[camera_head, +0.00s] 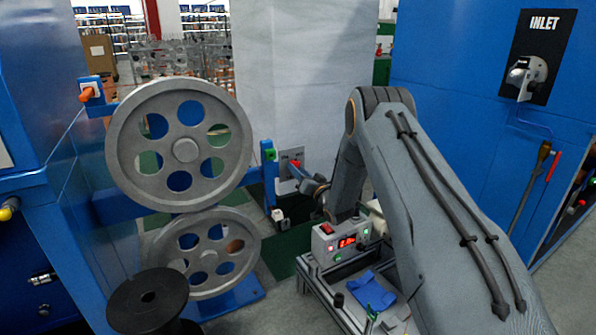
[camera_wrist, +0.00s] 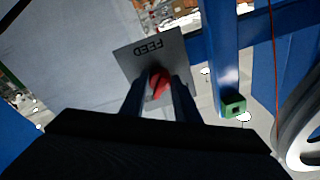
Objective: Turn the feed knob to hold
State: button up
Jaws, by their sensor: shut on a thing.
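The feed knob is red and sits on a grey plate (camera_head: 288,184) on the blue frame, right of the large wheels in the head view. In the wrist view the red knob (camera_wrist: 159,81) shows in the middle, on the plate (camera_wrist: 150,56) marked FEED, whose lettering appears upside down. My gripper (camera_wrist: 158,92) is shut on the knob, one finger on each side of it. In the head view my gripper (camera_head: 306,180) reaches the plate from the right. The knob's pointer and any position marks are hidden or too small to read.
Two grey pulley wheels (camera_head: 150,172) stand left of the plate. A green block (camera_wrist: 233,104) sits on the blue post near the knob. A control box with a red display (camera_head: 345,241) stands below my arm. A blue cabinet marked INLET (camera_head: 460,75) is at right.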

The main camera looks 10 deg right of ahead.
dwell(0.3)
jog(key=o, duration=1)
jog(key=shift+o, duration=0.2)
jog(key=p+v, duration=0.1)
jog(key=v, duration=0.6)
jog(key=shift+s, duration=0.35)
jog(key=shift+d, duration=0.15)
